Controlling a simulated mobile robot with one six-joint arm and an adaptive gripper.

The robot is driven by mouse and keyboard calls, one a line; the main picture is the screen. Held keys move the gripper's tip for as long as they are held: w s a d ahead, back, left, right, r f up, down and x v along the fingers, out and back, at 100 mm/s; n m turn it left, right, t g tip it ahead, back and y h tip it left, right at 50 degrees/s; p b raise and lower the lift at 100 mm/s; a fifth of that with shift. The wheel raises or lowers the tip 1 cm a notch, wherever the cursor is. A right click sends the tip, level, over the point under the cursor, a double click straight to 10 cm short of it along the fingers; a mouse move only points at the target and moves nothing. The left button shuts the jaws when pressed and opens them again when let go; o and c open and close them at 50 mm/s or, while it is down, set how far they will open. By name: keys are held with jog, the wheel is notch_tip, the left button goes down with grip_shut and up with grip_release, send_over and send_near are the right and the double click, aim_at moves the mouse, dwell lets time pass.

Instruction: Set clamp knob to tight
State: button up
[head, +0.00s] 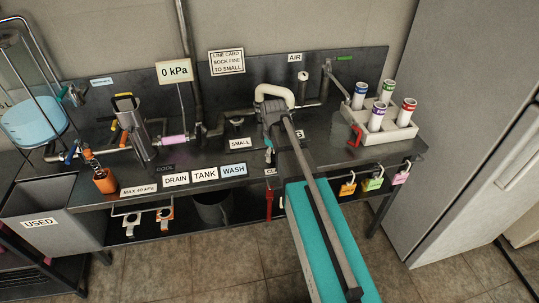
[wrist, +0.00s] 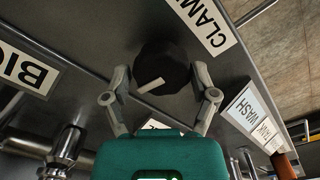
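The clamp knob (wrist: 163,62) is round and black with a white pointer bar, and shows in the wrist view beside a label starting "CLAM" (wrist: 207,22). The pointer bar lies slanted near the knob's lower edge, toward my gripper. My gripper (wrist: 162,84) is open, with one finger on each side of the knob's lower part. The right fingertip is very near the knob's edge; I cannot tell whether it touches. In the head view my gripper (head: 272,112) is over the bench's middle and the knob is hidden behind it and my arm.
A rack (head: 392,133) with several capped cylinders stands to the right. Drain, tank and wash labels (head: 204,174) line the front edge.

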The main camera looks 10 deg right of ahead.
jog(key=shift+o, duration=0.7)
jog(key=shift+s, duration=0.1)
